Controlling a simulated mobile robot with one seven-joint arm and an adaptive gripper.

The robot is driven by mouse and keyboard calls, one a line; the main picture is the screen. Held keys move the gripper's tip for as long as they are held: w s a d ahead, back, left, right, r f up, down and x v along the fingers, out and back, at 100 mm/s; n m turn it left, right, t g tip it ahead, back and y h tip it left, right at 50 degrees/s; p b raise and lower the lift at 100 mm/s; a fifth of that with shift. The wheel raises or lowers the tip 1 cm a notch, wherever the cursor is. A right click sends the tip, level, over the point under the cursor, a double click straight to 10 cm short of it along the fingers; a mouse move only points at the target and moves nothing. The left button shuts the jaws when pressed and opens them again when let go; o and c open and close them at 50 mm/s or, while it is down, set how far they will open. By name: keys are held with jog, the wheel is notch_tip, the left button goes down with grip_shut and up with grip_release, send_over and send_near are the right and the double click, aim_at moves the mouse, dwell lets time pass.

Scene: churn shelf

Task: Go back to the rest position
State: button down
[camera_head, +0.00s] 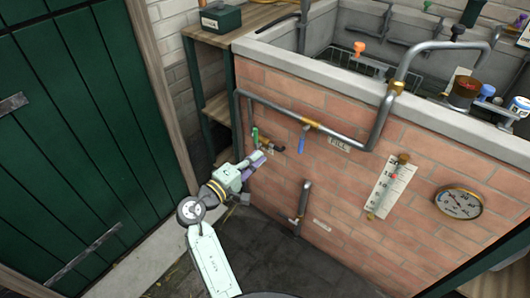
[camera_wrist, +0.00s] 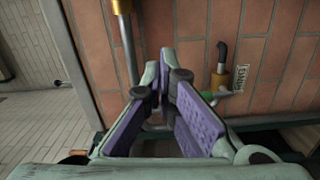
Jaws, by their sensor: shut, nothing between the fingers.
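My gripper (camera_head: 257,160) is low in front of the brick trough wall, just below a green-handled tap (camera_head: 255,136). Its fingers point toward the wall, and I cannot tell from the head view whether they touch it. In the wrist view my gripper (camera_wrist: 163,85) shows two purple-padded fingers drawn together at the tips, with nothing held between them. The brick wall (camera_wrist: 185,28) lies beyond the fingertips. A brass fitting with a dark handle (camera_wrist: 221,78) is right of the fingers, and a small green part shows beside the right finger.
A blue-handled valve (camera_head: 302,140) and pipe (camera_head: 330,131) jut from the wall. A lower pipe (camera_head: 303,203), a gauge (camera_head: 459,203) and a scale board (camera_head: 387,190) are further right. A green door (camera_head: 75,140) stands left. Open dark floor (camera_head: 270,255) lies below.

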jog(key=shift+s+a, duration=0.25)
jog(key=shift+s, duration=0.1)
jog(key=shift+r, duration=0.1)
